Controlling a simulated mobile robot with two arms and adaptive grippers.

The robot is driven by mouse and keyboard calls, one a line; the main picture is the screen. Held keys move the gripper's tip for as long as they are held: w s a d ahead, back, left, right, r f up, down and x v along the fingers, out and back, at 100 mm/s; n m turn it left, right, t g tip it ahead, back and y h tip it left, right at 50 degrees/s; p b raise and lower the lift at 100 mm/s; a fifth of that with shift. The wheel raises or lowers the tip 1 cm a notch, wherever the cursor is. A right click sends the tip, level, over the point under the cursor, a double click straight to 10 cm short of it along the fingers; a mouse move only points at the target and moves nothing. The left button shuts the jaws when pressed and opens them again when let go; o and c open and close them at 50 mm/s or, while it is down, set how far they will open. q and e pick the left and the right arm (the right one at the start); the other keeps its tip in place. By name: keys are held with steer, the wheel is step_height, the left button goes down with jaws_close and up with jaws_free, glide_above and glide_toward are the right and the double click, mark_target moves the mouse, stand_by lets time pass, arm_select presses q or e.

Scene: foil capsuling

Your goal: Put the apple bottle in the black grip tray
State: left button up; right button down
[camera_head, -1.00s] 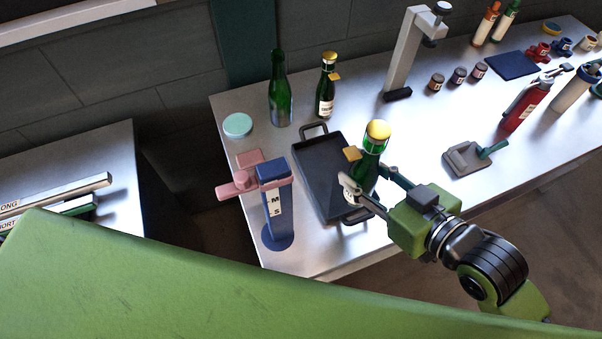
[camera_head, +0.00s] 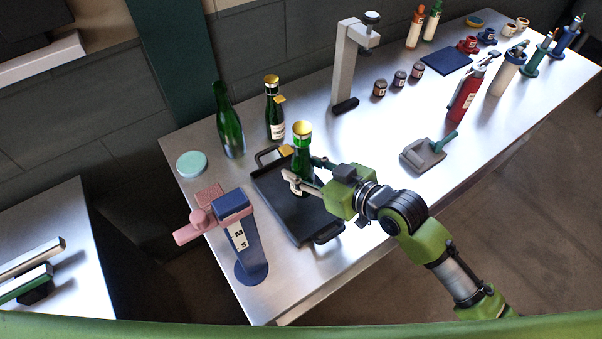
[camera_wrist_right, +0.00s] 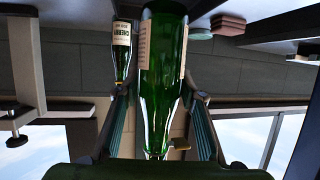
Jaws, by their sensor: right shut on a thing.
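A green bottle with a gold cap (camera_head: 302,134) is held upright in my right gripper (camera_head: 303,180), which is shut around its body. In the right wrist view the same bottle (camera_wrist_right: 163,65) stands between the two fingers; its label text cannot be read. The black grip tray (camera_head: 303,224), with a handle at each end, lies on the table under the bottle. The bottle is over the tray's interior; I cannot tell whether its base touches the tray floor. My left gripper is not in view.
A gold-capped green bottle (camera_head: 274,112), labelled apparently CHERRY in the wrist view (camera_wrist_right: 122,45), and an uncapped green bottle (camera_head: 230,125) stand behind the tray. A blue and pink stand (camera_head: 246,250) is left of it. A grey clamp stand (camera_head: 344,70) and dustpan (camera_head: 422,155) are right.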

mark_target(301, 174)
steer(key=shift+w+a+f, duration=0.25)
steer(key=shift+w+f, duration=0.4)
steer(key=shift+f, duration=0.05)
step_height(301, 174, down, 3)
steer(key=shift+w+r+p, duration=0.1)
steer(key=shift+w+p, duration=0.05)
steer(key=shift+p, duration=0.4)
steer(key=shift+f, duration=0.25)
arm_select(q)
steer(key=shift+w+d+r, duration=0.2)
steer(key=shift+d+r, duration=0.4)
arm_select(e)
steer(key=shift+f, duration=0.2)
steer(key=c, duration=1.3)
jaws_free()
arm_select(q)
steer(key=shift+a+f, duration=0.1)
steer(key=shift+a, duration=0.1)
